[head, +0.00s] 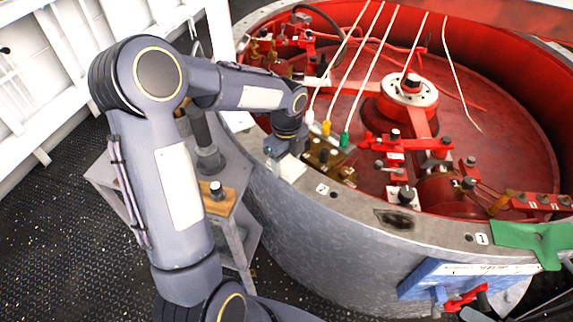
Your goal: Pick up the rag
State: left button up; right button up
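A green cloth, which looks like the rag (530,240), lies draped over the rim of the large round metal tub at the right edge of the head view. Part of it hangs down the outer side. My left gripper (286,166) is above the near-left part of the tub's rim, far to the left of the rag and apart from it. Its fingers are small and seen from behind, so their opening does not show.
The round tub (330,232) has a red interior with valves, fittings and several thin white lines. A grey stand (240,232) is beside my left arm. White railings are at the left.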

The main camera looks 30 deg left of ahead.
aim_at(285, 162)
pick_arm(q)
jog(key=c, duration=0.4)
jog(key=shift+r, duration=0.6)
jog(key=r, duration=0.2)
jog(key=shift+s+a+r, duration=0.15)
jog(key=shift+s+r, duration=0.05)
jog(key=shift+r, duration=0.1)
jog(key=s+a+r, duration=0.2)
jog(key=s+r, duration=0.1)
jog(key=s, duration=0.1)
jog(key=s+a+r, duration=0.2)
jog(key=s+r, duration=0.1)
jog(key=s, duration=0.1)
jog(key=s+a+r, duration=0.2)
jog(key=s+r, duration=0.1)
jog(key=s, duration=0.1)
jog(key=shift+a+r+b, duration=0.1)
jog(key=shift+a+b, duration=0.15)
jog(key=shift+b, duration=0.1)
